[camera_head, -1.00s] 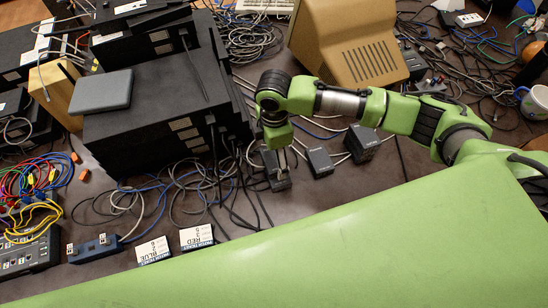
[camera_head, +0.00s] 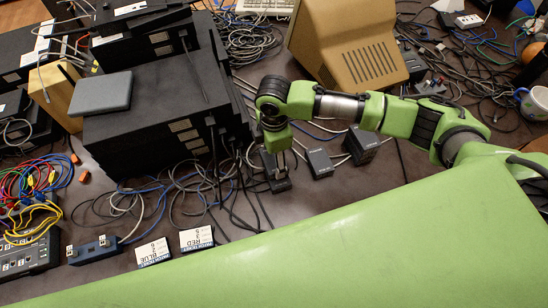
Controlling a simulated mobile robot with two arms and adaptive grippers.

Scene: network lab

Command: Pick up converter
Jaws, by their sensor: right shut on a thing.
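My right gripper (camera_head: 280,163) points down beside the black computer case, below my green wrist. It is shut on a small dark box (camera_head: 276,181), which looks like the converter. The box appears to be at table level; I cannot tell whether it touches the table. Two similar dark boxes lie to its right, one close by (camera_head: 319,162) and one farther right (camera_head: 361,146). Cables lie around them. My left gripper is not in view.
The large black computer case (camera_head: 150,120) stands close left of the gripper with a grey box (camera_head: 101,92) on top. A beige monitor (camera_head: 348,45) is behind my right arm. Loose cables (camera_head: 205,185) and two labelled cards (camera_head: 196,238) lie left of the gripper.

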